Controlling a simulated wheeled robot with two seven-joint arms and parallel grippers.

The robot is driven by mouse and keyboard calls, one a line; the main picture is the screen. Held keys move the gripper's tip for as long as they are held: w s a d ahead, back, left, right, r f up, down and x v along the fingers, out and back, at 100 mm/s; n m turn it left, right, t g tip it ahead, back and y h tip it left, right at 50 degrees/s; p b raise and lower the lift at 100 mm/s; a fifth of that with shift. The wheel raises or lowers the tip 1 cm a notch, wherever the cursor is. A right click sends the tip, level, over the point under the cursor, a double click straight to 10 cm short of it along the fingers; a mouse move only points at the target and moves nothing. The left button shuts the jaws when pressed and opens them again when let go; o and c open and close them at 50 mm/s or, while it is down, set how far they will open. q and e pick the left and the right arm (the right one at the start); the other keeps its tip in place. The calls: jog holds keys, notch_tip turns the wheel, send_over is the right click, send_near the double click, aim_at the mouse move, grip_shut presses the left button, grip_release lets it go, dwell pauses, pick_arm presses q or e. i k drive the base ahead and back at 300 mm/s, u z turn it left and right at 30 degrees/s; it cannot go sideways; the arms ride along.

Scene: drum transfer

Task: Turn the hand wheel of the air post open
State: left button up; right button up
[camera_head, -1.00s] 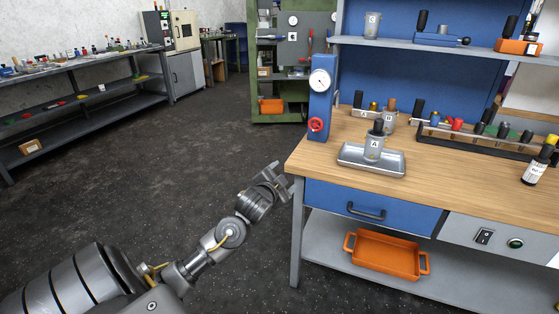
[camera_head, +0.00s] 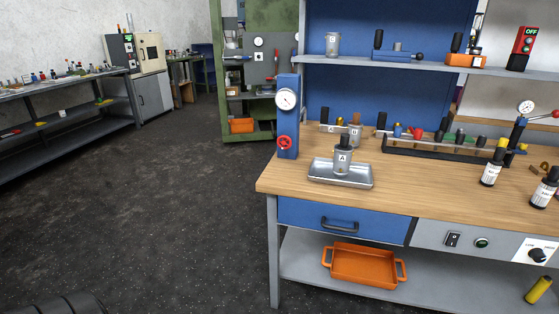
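The air post (camera_head: 289,112) is a blue upright column at the back left corner of the wooden workbench. It carries a round white gauge (camera_head: 286,99) near its top and a small red hand wheel (camera_head: 284,143) on its lower front. The wheel's turned position is too small to tell. Neither gripper is in view. Only a dark rounded part of my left arm shows at the bottom left edge, far from the post.
A metal tray (camera_head: 341,184) holding a cup marked A (camera_head: 342,160) stands right of the post. A rack (camera_head: 440,150) with several handled parts lies behind it. Dark bottles (camera_head: 492,168) stand at the right. The floor left of the bench (camera_head: 268,188) is clear.

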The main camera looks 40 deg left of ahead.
aim_at(286, 139)
jog(key=z, duration=0.55)
jog(key=k, duration=0.65)
jog(key=z, duration=0.6)
jog(key=i, duration=1.45)
jog(key=u, duration=1.2)
jog(key=i, duration=0.55)
jog(key=u, duration=0.55)
